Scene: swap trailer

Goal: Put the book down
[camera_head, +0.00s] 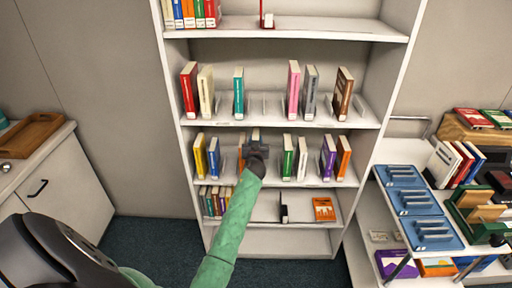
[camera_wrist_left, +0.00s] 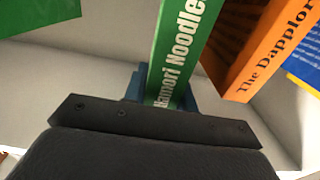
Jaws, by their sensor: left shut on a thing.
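My left gripper (camera_head: 256,150) reaches into the third shelf of the white bookcase. In the left wrist view its blue fingers (camera_wrist_left: 160,85) are shut on a green book (camera_wrist_left: 178,45) with "Hamori Noodle" on its spine. In the head view only the top of this held book (camera_head: 256,133) shows behind the gripper. It stands about upright between an orange book (camera_head: 241,150) on the left and another green book (camera_head: 288,155) on the right. Whether its bottom touches the shelf is hidden. My right gripper is not in view.
The orange book is close beside the held book in the wrist view (camera_wrist_left: 265,45). Blue (camera_head: 214,158) and yellow (camera_head: 200,156) books stand further left, several more to the right. The shelf below holds small books and a flat orange one (camera_head: 324,209). A cart (camera_head: 350,235) stands at right.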

